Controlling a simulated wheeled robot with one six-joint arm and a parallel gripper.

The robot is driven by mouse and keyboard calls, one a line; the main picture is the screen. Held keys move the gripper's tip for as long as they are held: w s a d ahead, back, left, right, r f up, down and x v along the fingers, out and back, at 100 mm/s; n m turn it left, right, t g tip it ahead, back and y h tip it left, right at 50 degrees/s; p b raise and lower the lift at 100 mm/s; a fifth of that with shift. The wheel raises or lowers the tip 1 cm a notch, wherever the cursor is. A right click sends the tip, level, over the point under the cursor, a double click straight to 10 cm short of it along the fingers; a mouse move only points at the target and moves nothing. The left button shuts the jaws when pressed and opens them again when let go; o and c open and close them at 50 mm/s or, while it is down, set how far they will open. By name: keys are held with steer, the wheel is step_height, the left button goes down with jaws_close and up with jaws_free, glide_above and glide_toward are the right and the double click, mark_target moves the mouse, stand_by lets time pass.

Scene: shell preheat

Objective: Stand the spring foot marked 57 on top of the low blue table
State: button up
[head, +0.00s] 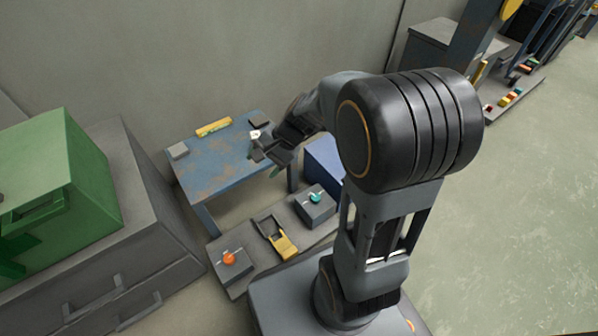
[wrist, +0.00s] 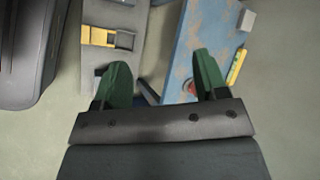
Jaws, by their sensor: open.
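The low blue table (head: 212,170) stands against the wall, its paint worn to brown patches; its top also shows in the wrist view (wrist: 205,38). No 57 is legible, so I cannot tell which thing is the spring foot. A small white piece (head: 255,134) shows on the far right part of the tabletop, close to my gripper. My gripper (head: 268,158) is over the right side of the table. In the wrist view, its green fingers (wrist: 163,80) are apart. A small dark red thing (wrist: 190,88) shows beside the right finger, partly hidden.
The table carries a yellow bar (head: 214,128) and a grey block (head: 179,151). A low grey bench in front holds a block with an orange knob (head: 229,258), a yellow-and-black fixture (head: 277,238) and a block with a teal knob (head: 315,199). A green machine (head: 65,190) stands left.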

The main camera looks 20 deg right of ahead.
steer(key=s+d+r+n+h, duration=0.2)
steer(key=s+n+h, duration=0.1)
steer(key=s+n, duration=0.2)
steer(key=s+d+r+n+h, duration=0.2)
steer(key=s+d+n+h, duration=0.1)
steer(key=s+n+h, duration=0.1)
steer(key=shift+s+d+r+n+t, duration=0.15)
steer(key=shift+s+r+n+t, duration=0.2)
steer(key=shift+s, duration=0.4)
